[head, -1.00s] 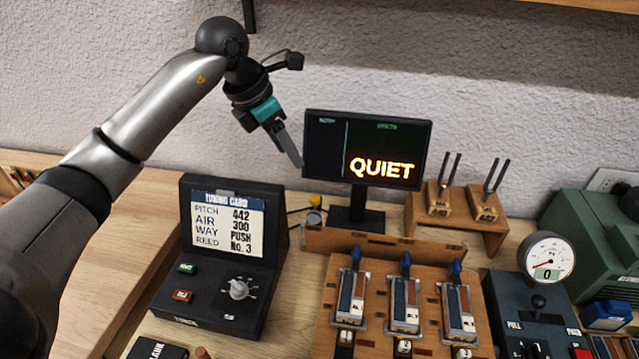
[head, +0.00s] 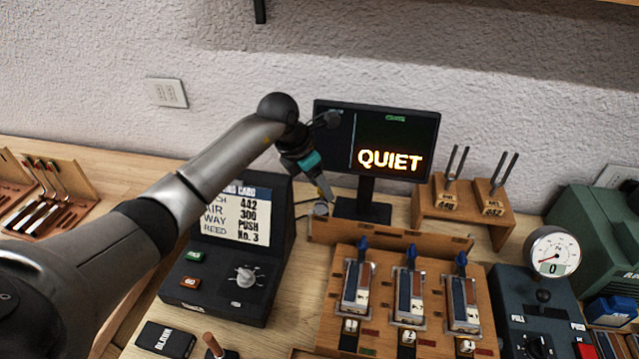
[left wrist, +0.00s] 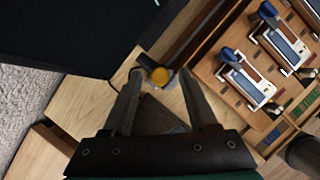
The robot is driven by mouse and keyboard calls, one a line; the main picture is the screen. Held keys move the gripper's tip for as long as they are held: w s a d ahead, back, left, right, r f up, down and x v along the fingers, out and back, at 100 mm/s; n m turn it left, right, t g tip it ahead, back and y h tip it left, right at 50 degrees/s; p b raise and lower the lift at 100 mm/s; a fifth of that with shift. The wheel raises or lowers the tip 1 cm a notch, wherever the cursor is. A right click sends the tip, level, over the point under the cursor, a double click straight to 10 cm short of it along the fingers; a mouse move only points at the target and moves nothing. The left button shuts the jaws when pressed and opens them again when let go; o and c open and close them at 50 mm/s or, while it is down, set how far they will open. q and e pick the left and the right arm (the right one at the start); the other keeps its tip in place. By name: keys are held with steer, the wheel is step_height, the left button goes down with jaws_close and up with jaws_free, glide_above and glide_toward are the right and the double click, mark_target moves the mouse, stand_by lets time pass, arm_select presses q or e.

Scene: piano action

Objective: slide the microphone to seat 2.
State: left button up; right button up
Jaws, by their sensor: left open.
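Seat 2 is not clearly marked. My right gripper is out of view.
A monitor (head: 395,138) reading QUIET stands behind. The tuning card console (head: 222,300) is at left. A wooden rack (head: 337,325) with several blue-tipped reed units is in front right. Tuning forks on a stand (head: 463,222) and a pressure gauge (head: 553,250) are further right.

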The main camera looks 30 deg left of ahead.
arm_select(q)
jaws_close()
stand_by(0.4)
stand_by(1.0)
